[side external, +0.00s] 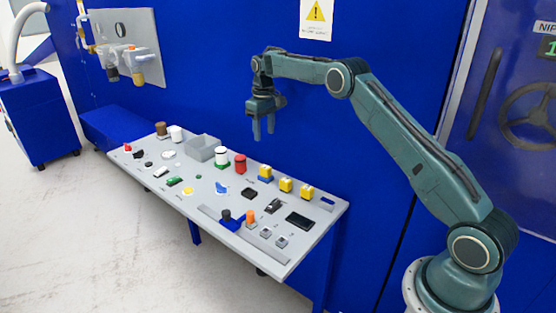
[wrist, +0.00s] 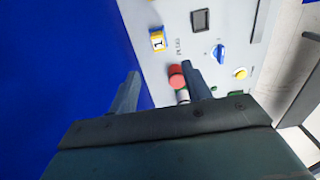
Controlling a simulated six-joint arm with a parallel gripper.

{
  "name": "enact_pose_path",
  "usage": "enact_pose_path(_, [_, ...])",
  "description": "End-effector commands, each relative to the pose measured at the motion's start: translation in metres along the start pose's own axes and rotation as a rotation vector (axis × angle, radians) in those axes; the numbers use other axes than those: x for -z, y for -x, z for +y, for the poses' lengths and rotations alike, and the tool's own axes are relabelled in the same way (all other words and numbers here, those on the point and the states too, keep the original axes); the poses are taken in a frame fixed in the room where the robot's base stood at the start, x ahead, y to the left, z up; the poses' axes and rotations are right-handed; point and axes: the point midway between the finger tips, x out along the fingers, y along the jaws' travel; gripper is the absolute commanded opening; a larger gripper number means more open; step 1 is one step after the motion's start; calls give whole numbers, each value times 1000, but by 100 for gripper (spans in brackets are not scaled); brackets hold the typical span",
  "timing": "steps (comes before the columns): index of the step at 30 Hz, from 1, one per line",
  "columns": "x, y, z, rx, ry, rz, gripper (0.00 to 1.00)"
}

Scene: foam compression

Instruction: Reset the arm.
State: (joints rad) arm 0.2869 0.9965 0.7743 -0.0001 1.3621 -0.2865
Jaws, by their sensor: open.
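My gripper (side external: 263,127) hangs from the teal arm, fingers pointing down, above the back edge of the workbench panel (side external: 215,243). In the wrist view, the two fingers of my gripper (wrist: 160,88) are spread apart with nothing between them that they touch. The gripper is open and empty. The red cylinder (side external: 240,164) stands on the panel below it; it also shows beside the right finger in the wrist view (wrist: 177,76).
The panel holds a grey bin (side external: 202,148), several yellow blocks (side external: 285,185), a blue piece (side external: 221,188) and small switches. A blue wall (side external: 210,80) stands close behind. A vault-like door (side external: 520,120) is at the right. Air above the panel is clear.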

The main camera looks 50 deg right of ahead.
Motion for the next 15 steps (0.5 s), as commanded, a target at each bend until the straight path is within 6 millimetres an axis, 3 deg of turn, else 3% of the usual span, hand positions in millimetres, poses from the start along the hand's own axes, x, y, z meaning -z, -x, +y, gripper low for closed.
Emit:
enact_pose_path(8, [-17,53,-23,-12,2,46,48])
enact_pose_path(15, [-48,104,-49,-22,3,95,48])
